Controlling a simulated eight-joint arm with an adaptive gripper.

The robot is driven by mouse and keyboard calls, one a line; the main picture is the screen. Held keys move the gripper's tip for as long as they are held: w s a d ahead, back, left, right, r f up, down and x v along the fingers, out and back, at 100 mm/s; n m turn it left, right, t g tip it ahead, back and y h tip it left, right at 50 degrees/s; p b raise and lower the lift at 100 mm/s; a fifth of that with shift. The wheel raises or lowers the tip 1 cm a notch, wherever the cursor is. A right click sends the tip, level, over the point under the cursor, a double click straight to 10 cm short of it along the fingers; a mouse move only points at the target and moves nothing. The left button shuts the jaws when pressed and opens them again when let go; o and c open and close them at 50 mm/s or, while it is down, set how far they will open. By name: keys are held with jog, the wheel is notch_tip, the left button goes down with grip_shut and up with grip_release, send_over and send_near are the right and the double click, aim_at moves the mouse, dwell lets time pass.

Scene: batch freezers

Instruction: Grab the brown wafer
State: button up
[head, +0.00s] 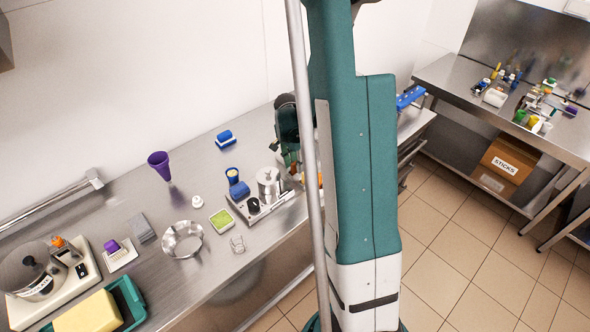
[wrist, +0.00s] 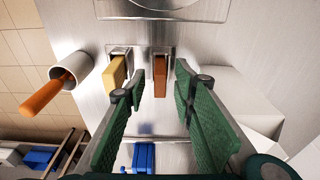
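The brown wafer (wrist: 160,75) is an upright bar in a small metal holder in the wrist view. A pale yellow wafer (wrist: 117,72) stands in a similar holder to its left. My gripper (wrist: 156,92) is open, its green fingers pointing toward the wafers. In the head view my gripper (head: 291,157) is partly hidden, and I cannot make out the brown wafer there.
A white cup (wrist: 71,70) with an orange-brown stick is left of the wafers. A blue item (wrist: 143,157) lies lower in the wrist view.

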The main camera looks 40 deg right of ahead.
dwell(0.3)
jog(key=c, duration=0.8)
jog(key=shift+r, duration=0.2)
jog(key=shift+r+b, duration=0.3)
jog(key=shift+r, duration=4.55)
